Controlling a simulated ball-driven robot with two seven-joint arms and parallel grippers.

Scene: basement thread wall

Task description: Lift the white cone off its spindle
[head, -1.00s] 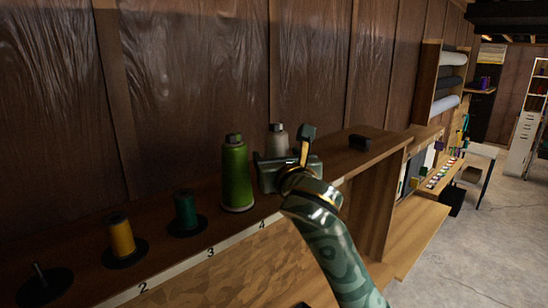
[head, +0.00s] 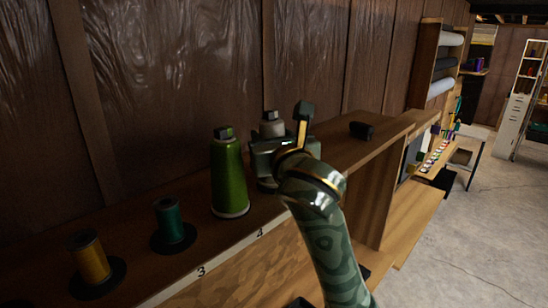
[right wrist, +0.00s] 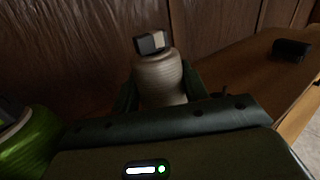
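The white cone (head: 271,127), a pale thread cone with a dark and light top, stands on the wall shelf behind my right gripper. In the right wrist view the cone (right wrist: 160,80) is upright between the two dark fingers of my right gripper (right wrist: 160,92). The fingers lie close against both its sides, with no clear gap. The gripper body hides the cone's lower part and base in both views, so its spindle is hidden. In the head view my right gripper (head: 284,152) is at the cone's near side. My left gripper is not in view.
A green cone (head: 229,178) stands close to the left of my gripper. A teal spool (head: 170,221) and a yellow spool (head: 90,259) are further left on the shelf (head: 215,255). A small black object (head: 361,130) lies to the right. Clear floor lies right.

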